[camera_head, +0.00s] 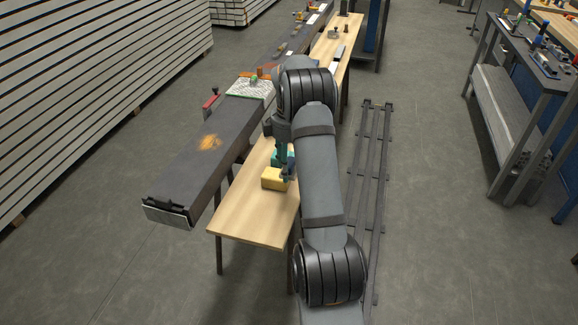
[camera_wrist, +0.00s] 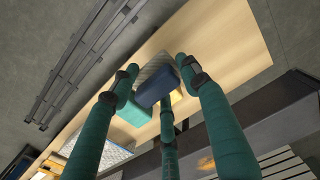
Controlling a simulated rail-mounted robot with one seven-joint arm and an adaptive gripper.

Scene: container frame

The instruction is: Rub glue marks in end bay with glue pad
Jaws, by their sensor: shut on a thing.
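The dark grey beam (camera_head: 185,165) lies lengthwise at left; an orange-brown glue mark (camera_head: 209,142) is on its near end section. The mark also shows at the bottom of the wrist view (camera_wrist: 205,163). My gripper (camera_head: 284,170) is over the wooden bench, right of the beam. In the wrist view, my three teal fingers (camera_wrist: 165,88) are shut on a blue-and-grey pad (camera_wrist: 155,92), low over or on the bench; I cannot tell whether it touches. A teal block (camera_wrist: 132,112) and a yellow block (camera_head: 273,179) are close beside it. The head view mostly hides the held pad.
The wooden bench (camera_head: 240,222) has free room at its near end. A green-edged white sheet (camera_head: 250,87) and a red clamp (camera_head: 210,100) are farther along the beam. A ladder-like rack (camera_head: 368,165) lies on the floor at right.

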